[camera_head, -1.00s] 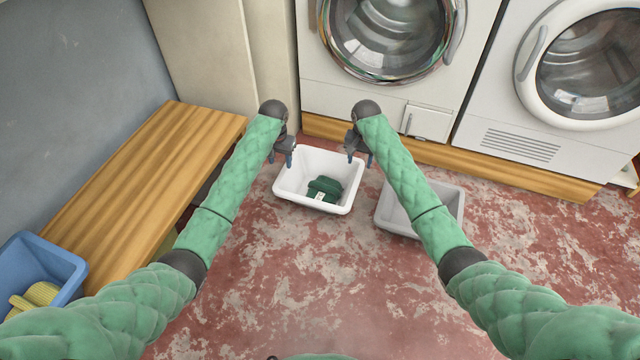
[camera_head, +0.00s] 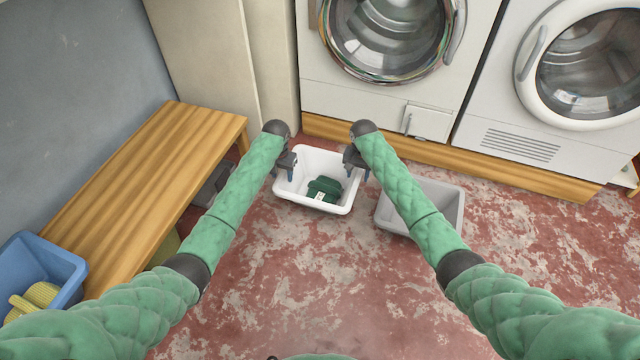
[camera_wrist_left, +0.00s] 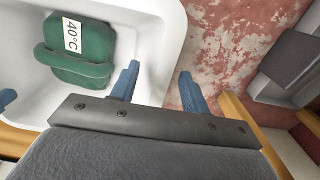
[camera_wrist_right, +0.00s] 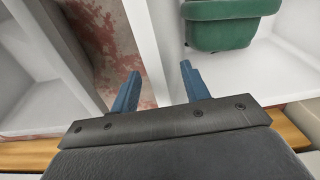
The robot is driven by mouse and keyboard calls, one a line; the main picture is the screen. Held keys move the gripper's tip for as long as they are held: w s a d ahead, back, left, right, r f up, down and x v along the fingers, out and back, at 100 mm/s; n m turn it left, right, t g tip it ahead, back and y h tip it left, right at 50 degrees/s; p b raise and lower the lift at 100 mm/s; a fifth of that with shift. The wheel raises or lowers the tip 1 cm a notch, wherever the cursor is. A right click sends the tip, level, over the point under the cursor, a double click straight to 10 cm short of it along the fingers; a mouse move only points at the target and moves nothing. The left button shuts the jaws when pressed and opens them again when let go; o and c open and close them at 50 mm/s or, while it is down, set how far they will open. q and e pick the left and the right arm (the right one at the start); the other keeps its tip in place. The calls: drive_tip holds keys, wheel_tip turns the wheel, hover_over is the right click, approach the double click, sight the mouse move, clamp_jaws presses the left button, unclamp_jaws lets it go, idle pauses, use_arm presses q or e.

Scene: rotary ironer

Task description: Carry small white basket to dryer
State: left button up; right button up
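The small white basket (camera_head: 312,206) stands on the floor before the middle machine, with a folded dark green cloth (camera_head: 323,188) in it. The cloth carries a "40°C" label, legible in the left wrist view (camera_wrist_left: 72,36). My left gripper (camera_head: 284,174) is open at the basket's left rim. In the left wrist view its fingers (camera_wrist_left: 158,75) lie on either side of the rim. My right gripper (camera_head: 357,172) is open at the right rim. In the right wrist view its fingers (camera_wrist_right: 158,75) also straddle the rim. Neither is closed on it.
A grey basket (camera_head: 440,200) stands close on the right. A machine with a round glass door (camera_head: 385,35) is behind, another (camera_head: 590,75) to its right. A wooden bench (camera_head: 140,190) and blue basket (camera_head: 45,262) are at left. The floor in front is clear.

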use_arm(q)
clamp_jaws()
use_arm(e)
clamp_jaws()
use_arm(q)
drive_tip(key=shift+r, duration=0.1)
use_arm(e)
drive_tip(key=shift+r, duration=0.15)
